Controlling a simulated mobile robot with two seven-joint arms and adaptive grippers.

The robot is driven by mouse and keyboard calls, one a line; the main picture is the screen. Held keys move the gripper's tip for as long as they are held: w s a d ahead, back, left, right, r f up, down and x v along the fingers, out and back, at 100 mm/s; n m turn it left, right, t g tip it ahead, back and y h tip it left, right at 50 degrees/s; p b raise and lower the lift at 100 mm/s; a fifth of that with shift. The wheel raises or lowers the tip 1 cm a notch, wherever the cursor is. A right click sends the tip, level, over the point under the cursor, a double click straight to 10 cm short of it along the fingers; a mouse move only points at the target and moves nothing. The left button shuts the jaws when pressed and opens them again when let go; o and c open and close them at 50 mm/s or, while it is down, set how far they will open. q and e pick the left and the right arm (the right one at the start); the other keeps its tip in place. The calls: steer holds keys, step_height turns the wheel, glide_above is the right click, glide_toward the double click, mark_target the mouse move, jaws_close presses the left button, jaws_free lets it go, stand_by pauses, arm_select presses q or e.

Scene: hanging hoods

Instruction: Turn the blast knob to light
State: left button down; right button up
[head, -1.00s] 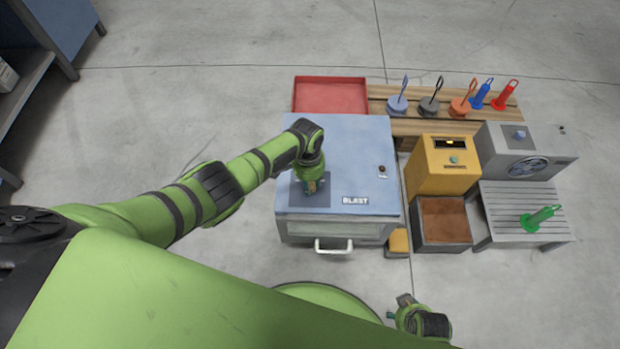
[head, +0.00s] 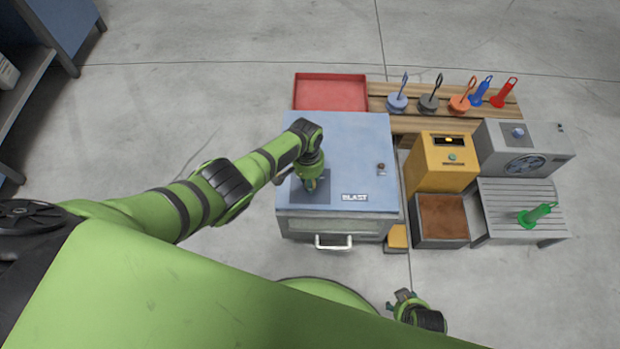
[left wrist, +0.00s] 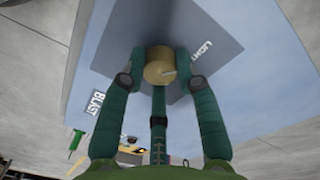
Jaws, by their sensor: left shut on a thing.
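The blast cabinet (head: 355,140) is a light blue box with a BLAST label (head: 354,197) near its front edge. A round tan knob (left wrist: 159,66) with a pale pointer mark sits on a darker grey-blue plate (left wrist: 205,30), which bears the word LIGHT (left wrist: 207,47). The mark points right, roughly up toward that word. My left gripper (head: 311,184) is over the plate and hides the knob in the head view. In the left wrist view its fingers (left wrist: 160,75) are shut around the knob. My right gripper (head: 402,298) is low at the front, away from the cabinet; its jaws are too small to read.
A red tray (head: 330,93) stands behind the cabinet. A wooden bench (head: 400,123) with several coloured tools is at the back right. A yellow box (head: 440,165), a grey fan unit (head: 545,140) and a slatted stand (head: 520,190) stand to the right.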

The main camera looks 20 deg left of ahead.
arm_select(q)
steer(key=shift+s+a+f, duration=0.2)
steer(key=shift+s, duration=0.1)
steer(key=c, duration=0.9)
jaws_free()
steer(key=shift+w+r, duration=0.1)
steer(key=shift+d, duration=0.1)
steer(key=shift+w+r, duration=0.15)
steer(key=shift+r, duration=0.55)
step_height(320, 180, up, 11)
steer(key=shift+a+f, duration=0.2)
steer(key=shift+a, duration=0.1)
